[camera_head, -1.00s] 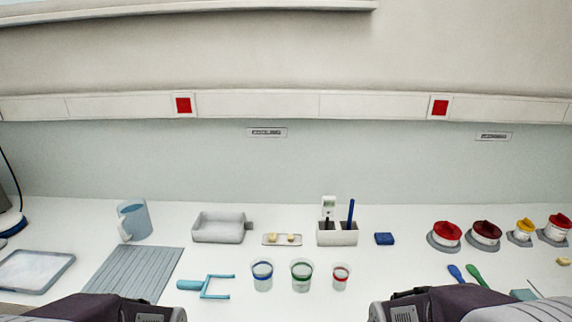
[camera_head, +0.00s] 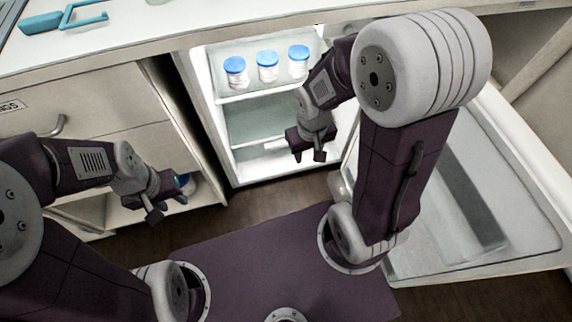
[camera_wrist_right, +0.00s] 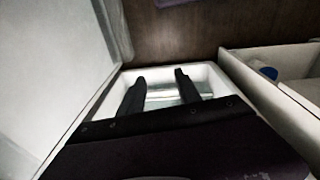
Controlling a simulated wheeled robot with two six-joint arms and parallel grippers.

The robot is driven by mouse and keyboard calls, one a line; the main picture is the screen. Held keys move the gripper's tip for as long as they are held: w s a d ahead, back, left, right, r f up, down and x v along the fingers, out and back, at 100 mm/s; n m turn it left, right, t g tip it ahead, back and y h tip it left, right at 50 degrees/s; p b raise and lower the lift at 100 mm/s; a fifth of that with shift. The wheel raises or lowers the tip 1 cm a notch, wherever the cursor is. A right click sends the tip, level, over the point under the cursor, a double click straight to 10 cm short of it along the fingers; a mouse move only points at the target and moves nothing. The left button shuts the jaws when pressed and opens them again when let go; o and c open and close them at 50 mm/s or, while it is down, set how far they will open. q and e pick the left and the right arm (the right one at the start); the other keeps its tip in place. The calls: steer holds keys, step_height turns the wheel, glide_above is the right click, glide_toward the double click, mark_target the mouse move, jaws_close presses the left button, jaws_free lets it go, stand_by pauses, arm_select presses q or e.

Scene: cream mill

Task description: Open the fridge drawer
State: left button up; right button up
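The fridge (camera_head: 222,135) stands open under the counter. Several jars with blue lids (camera_head: 267,66) stand on its upper shelf, with a pale glassy level (camera_head: 255,122) below. A white drawer-like part (camera_head: 262,163) is at the bottom, partly hidden by my right arm. My right gripper (camera_head: 309,157) is at the right side of the fridge opening. In the right wrist view its fingers (camera_wrist_right: 161,84) are apart, over a white-rimmed, tray-like part (camera_wrist_right: 207,74); contact cannot be told. My left gripper (camera_head: 167,208) hangs empty before the cabinet left of the fridge, fingers apart.
The open fridge door (camera_head: 535,232) fills the right side, close to my right arm. A cabinet with a handled drawer (camera_head: 85,110) is at left. The counter edge (camera_head: 165,38) runs above, with a blue-handled tool (camera_head: 62,18) on it. Wooden floor (camera_head: 270,200) shows below.

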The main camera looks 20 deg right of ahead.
step_height(320, 180, down, 12)
steer(key=w+d+n+g+h+b, duration=0.1)
steer(key=b, duration=0.5)
steer(key=w+d+f+n+h+b, duration=0.1)
steer(key=w+d+f+n+h, duration=0.1)
steer(key=w+d+f+h, duration=0.3)
steer(key=w+d+f+n+h, duration=0.2)
steer(key=w+d+f+h, duration=0.15)
steer(key=f, duration=0.35)
steer(key=w+a+f+n+t+h, duration=0.3)
steer(key=w+a+f+n+t, duration=0.1)
steer(key=w+f+t, duration=0.5)
steer(key=s+a+f+n+t+y, duration=0.2)
steer(key=a+f+n+t+y, duration=0.1)
steer(key=a+f+t+y, duration=0.3)
steer(key=w+d+t+b, duration=0.1)
steer(key=w+d+b, duration=0.2)
steer(key=w, duration=0.5)
steer(key=shift+w+r+h+b, duration=0.2)
steer(key=shift+r+h+b, duration=0.2)
steer(key=shift+b, duration=0.45)
jaws_close()
arm_select(q)
step_height(320, 180, down, 15)
